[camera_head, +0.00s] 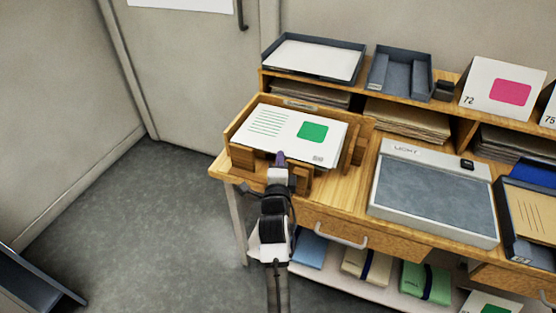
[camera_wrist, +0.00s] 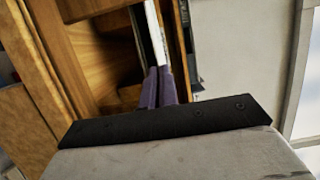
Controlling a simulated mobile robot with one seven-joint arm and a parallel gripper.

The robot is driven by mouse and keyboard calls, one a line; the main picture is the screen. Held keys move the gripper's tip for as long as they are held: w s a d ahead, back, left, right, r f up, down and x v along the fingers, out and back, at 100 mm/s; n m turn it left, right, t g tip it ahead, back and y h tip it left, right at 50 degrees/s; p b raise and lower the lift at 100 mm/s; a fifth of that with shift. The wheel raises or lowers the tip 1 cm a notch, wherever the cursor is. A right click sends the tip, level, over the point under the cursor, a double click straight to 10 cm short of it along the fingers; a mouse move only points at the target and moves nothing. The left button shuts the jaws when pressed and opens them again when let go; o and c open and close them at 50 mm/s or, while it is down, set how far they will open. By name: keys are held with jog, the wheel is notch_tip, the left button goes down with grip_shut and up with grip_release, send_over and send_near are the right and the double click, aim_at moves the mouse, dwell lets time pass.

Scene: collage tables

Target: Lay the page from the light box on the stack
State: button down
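A white page (camera_head: 285,127) with green lines and a green square is over the wooden tray (camera_head: 233,131) at the left end of the desk. My gripper (camera_head: 280,158) is at the page's front edge. In the wrist view, the purple fingertips (camera_wrist: 158,88) are close together on the white edge of the page (camera_wrist: 156,35). Whether the page touches the stack is not clear; the stack under it is hidden. The light box (camera_head: 432,195), a pale case with a grey panel, stands to the right with nothing on it.
A shelf behind holds a grey tray with white paper (camera_head: 315,58), an empty grey tray (camera_head: 399,75) and a card with a pink square (camera_head: 500,88). A dark tray with a tan folder (camera_head: 530,215) is right of the light box. Wooden posts flank the wooden tray.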

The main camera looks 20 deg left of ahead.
jog(key=shift+w+f, duration=0.15)
jog(key=shift+f, duration=0.15)
jog(key=shift+r, duration=0.2)
jog(key=c, duration=1.6)
grip_release()
jog(key=shift+d+f, duration=0.1)
